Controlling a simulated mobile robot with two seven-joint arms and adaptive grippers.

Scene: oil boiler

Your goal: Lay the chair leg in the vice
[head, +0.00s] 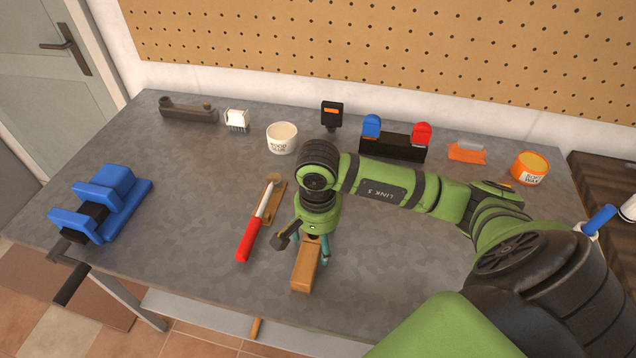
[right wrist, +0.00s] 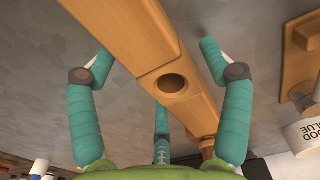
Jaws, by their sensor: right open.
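The chair leg (head: 305,271) is a squared light-wood bar lying on the grey workbench, below my right arm in the head view. The blue vice (head: 118,196) is at the bench's left end, well apart from the leg. My right gripper (head: 311,246) is open and points down over the leg. In the right wrist view the leg (right wrist: 140,45) with a round hole runs between the open teal fingers (right wrist: 158,62), with gaps on both sides. The leg's far end is hidden under my arm in the head view. My left gripper is not in view.
A red-handled tool (head: 249,236) lies across a small wooden piece (head: 275,209) left of the leg. A wood glue tub (head: 282,138), black holder (head: 392,147) and wax tin (head: 530,167) stand along the back. Bench between tool and vice is clear.

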